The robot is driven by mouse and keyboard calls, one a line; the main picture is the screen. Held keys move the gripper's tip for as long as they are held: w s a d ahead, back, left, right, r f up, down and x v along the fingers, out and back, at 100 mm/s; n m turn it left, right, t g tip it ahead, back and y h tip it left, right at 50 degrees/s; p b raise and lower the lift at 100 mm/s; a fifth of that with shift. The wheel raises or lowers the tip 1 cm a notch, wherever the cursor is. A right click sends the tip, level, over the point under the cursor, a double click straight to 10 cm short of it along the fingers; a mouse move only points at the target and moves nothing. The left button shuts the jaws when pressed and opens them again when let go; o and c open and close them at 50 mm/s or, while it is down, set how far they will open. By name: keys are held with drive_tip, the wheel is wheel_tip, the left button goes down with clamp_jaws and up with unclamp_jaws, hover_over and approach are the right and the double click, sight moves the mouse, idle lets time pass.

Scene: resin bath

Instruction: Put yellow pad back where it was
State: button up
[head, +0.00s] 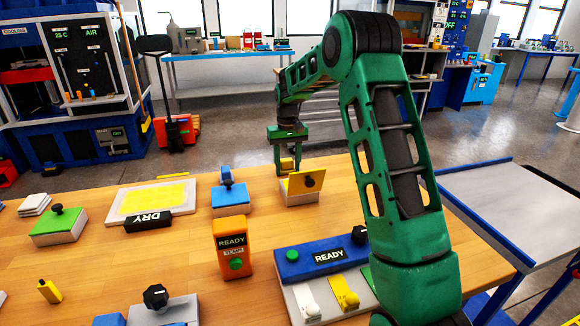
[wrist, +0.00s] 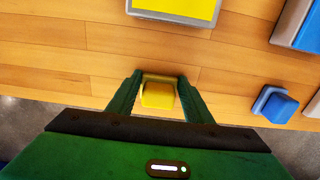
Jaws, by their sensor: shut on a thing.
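My gripper (head: 287,160) is at the far side of the wooden table, pointing down. In the wrist view its two fingers (wrist: 157,92) are shut on a small yellow block, the yellow pad (wrist: 158,96), one finger on each side. The pad also shows in the head view (head: 287,164), partly hidden by the fingers. I cannot tell whether it touches the table.
A blue block (head: 228,196) with a blue-topped handle stands left of the gripper. Further left lies a white board (head: 118,200) with a yellow sheet and a DRY sign (head: 148,220). An orange READY box (head: 234,250) and a blue READY panel (head: 305,262) stand nearer.

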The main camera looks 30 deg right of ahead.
sight(287, 162)
drive_tip(key=o, duration=1.3)
wheel_tip(287, 162, up, 12)
drive_tip(key=shift+w, duration=0.1)
